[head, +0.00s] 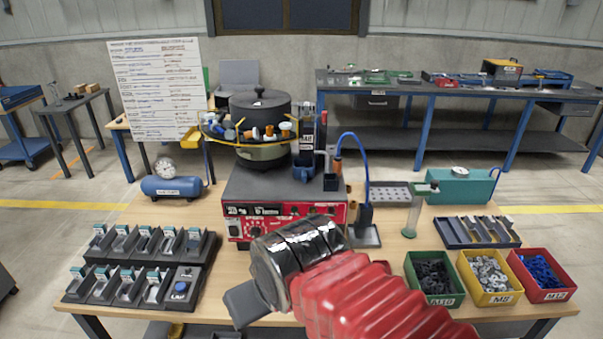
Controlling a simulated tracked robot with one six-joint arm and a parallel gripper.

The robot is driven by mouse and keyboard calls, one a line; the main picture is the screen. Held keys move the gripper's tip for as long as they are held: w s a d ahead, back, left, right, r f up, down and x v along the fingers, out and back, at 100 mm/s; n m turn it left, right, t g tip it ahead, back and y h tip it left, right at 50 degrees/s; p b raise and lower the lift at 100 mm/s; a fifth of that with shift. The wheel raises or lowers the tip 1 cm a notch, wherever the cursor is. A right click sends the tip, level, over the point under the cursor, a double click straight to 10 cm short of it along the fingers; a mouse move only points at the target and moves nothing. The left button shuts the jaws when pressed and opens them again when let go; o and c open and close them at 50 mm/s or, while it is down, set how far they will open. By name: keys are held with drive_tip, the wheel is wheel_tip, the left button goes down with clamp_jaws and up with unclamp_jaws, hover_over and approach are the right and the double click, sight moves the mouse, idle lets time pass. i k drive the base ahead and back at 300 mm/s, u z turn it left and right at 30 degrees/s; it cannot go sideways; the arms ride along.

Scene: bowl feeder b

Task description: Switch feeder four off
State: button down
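A bowl feeder (262,122) with a black drum and coloured caps round its rim stands at the middle of the table on a grey base. The base has a red control panel (285,215) with white labels and dark knobs, too small to read. My arm hides its lower right part. No marking for feeder four is legible. My gripper (246,303) is a dark block in front of and below the panel, apart from it as far as I can tell. Its fingers are not clear, and nothing shows held in it.
At left are two black racks (150,245) of small units, one box with a blue button (180,287), and a blue air tank (172,188). At right are green (436,299), yellow (490,298) and red (543,295) bins. A blue hose (362,150) arches beside the feeder.

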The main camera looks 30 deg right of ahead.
sight(232, 230)
drive_tip(key=u, duration=2.25)
drive_tip(key=i, duration=0.4)
drive_tip(key=z, duration=0.2)
